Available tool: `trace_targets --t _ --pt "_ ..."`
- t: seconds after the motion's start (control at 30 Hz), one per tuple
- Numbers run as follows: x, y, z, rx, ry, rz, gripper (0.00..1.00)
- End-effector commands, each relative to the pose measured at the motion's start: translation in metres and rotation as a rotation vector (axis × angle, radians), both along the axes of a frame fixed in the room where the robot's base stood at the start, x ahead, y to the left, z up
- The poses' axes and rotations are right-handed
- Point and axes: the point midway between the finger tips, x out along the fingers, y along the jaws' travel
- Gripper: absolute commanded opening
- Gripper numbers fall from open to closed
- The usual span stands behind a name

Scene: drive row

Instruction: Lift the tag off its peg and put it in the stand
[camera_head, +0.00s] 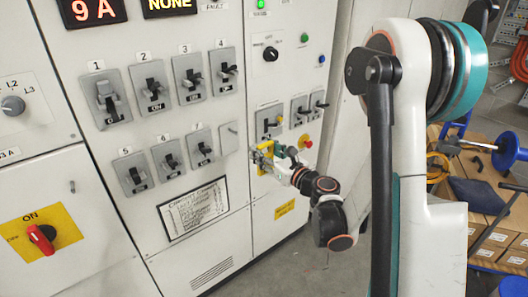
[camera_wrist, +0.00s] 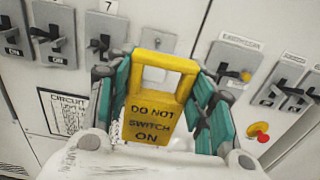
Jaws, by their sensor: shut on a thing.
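The tag (camera_wrist: 155,115) is a yellow plate with a framed opening at its top and the words "DO NOT SWITCH ON". In the wrist view it stands upright between the teal fingers of my gripper (camera_wrist: 160,100), which is shut on its sides. In the head view my gripper (camera_head: 268,160) holds the yellow tag (camera_head: 266,147) in front of the cabinet, below the right-hand switches. A blank plate with a small peg-like stub (camera_wrist: 158,42) shows just above the tag. I cannot tell whether the tag touches it. I cannot make out the stand.
Several grey switches in rows (camera_head: 151,88) cover the cabinet front. A switch with a yellow mark (camera_wrist: 235,66) and a red button on yellow (camera_wrist: 261,132) are right of the tag. A circuit chart (camera_head: 193,208) hangs lower left. Cardboard boxes (camera_head: 483,220) stand at far right.

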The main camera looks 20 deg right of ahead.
Motion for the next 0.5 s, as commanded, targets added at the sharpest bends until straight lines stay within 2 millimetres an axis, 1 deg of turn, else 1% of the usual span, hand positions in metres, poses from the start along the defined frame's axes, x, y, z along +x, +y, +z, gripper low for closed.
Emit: trace_targets --t 0.5 --pt "-0.028 -0.009 -0.001 0.0 0.0 -0.001 0.25"
